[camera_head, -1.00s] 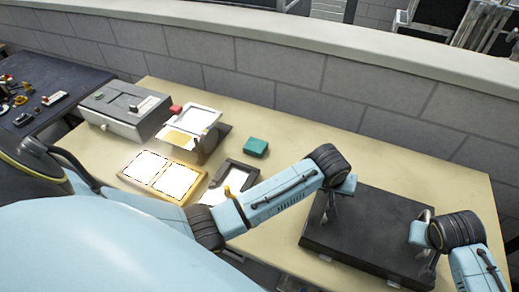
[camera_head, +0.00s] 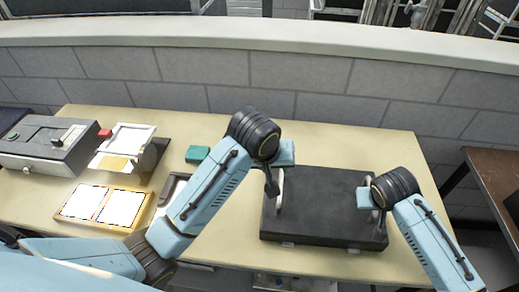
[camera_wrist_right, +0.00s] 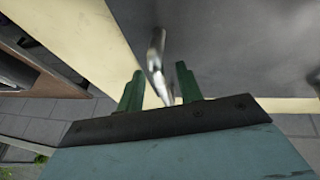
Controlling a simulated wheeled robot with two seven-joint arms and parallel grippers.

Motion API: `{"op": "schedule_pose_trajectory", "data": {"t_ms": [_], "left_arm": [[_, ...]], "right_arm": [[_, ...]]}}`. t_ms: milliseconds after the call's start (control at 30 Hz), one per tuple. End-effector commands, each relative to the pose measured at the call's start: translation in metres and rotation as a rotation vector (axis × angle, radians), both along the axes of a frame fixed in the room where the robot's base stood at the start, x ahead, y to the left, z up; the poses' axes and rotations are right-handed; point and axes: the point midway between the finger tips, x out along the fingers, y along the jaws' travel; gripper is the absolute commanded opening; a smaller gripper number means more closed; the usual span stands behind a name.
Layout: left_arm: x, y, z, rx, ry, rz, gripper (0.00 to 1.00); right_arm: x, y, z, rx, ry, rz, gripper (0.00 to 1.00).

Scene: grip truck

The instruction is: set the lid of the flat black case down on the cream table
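The flat black case (camera_head: 322,205) lies on the cream table (camera_head: 215,262), and its lid looks closed. It has a pale handle (camera_head: 281,188) on its left side and a metal handle (camera_wrist_right: 156,55) on its right side. My left gripper (camera_head: 272,186) points down right beside the left handle; its finger gap is too small to read. My right gripper (camera_head: 374,208) is over the right edge of the case. In the right wrist view its green fingers (camera_wrist_right: 159,90) stand apart, with the metal handle between them or just beyond, and a gap shows.
On the left of the table are a grey box machine (camera_head: 45,145), a wooden-framed panel (camera_head: 103,206), a white tray device (camera_head: 127,148) and a teal block (camera_head: 196,154). A brick wall (camera_head: 310,95) runs behind. Bare tabletop shows behind the case.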

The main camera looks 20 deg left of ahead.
Motion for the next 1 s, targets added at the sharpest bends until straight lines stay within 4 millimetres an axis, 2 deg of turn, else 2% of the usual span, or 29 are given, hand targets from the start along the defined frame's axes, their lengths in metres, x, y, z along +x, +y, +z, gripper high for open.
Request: {"op": "schedule_pose_trajectory", "data": {"t_ms": [400, 533, 700, 1000], "left_arm": [[0.000, 0.000, 0.000, 0.000, 0.000, 0.000, 0.36], [0.000, 0.000, 0.000, 0.000, 0.000, 0.000, 0.36], [0.000, 0.000, 0.000, 0.000, 0.000, 0.000, 0.36], [0.000, 0.000, 0.000, 0.000, 0.000, 0.000, 0.36]], "right_arm": [[-0.032, 0.007, 0.070, 0.003, -0.003, 0.002, 0.36], [-0.040, 0.009, 0.088, 0.001, -0.002, 0.001, 0.36], [-0.045, 0.010, 0.099, 0.000, -0.002, 0.000, 0.36], [-0.046, 0.010, 0.101, 0.000, 0.000, 0.000, 0.36]]}}
